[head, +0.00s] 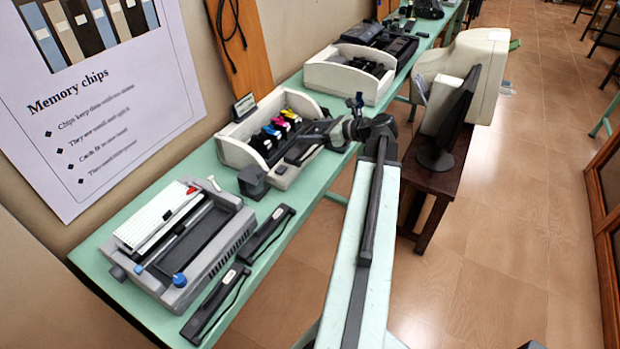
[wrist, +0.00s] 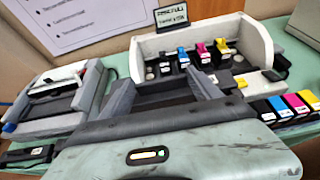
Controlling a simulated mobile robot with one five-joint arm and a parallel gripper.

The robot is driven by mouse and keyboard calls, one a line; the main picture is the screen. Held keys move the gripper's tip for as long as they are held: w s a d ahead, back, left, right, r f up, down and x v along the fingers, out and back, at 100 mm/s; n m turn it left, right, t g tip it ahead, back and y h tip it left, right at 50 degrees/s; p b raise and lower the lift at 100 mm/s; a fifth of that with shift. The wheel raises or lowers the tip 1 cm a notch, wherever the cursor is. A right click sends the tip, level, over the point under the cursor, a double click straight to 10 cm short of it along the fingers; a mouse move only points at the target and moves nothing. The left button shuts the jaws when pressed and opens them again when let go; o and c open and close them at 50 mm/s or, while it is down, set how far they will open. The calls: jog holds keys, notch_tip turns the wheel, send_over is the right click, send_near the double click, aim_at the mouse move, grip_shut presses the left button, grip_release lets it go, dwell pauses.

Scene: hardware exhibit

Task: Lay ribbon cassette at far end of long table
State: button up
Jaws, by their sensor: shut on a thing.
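My gripper (head: 308,145) is over the front edge of the white bin of ink cartridges on the long green table (head: 330,193). It is shut on a dark, long thing that looks like a ribbon cassette; my gripper hides much of it, so its outline is unclear. In the wrist view, the grey fingers of my gripper (wrist: 170,92) reach toward the bin. Two similar black cassettes with white labels lie flat near the printer, one (head: 266,234) beside it and one (head: 215,306) nearer. The table's far end is at the top of the head view.
A grey printer (head: 185,240) stands on the near table. The cartridge bin (head: 235,152), a second white bin (head: 345,75) and black devices (head: 428,8) line the table. A monitor (head: 455,125) on a brown stand is at right. Open tiled floor lies beyond.

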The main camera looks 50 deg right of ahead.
jog(key=f+b, duration=0.1)
jog(key=f, duration=0.1)
jog(key=f+b, duration=0.2)
jog(key=d+f+b, duration=0.1)
jog(key=f+b, duration=0.1)
jog(key=shift+f, duration=0.1)
jog(key=shift+d, duration=0.1)
notch_tip(320, 180, down, 10)
jog(key=b, duration=1)
jog(key=shift+r, duration=0.35)
jog(key=shift+f, duration=0.2)
jog(key=o, duration=1.4)
jog(key=shift+r, duration=0.15)
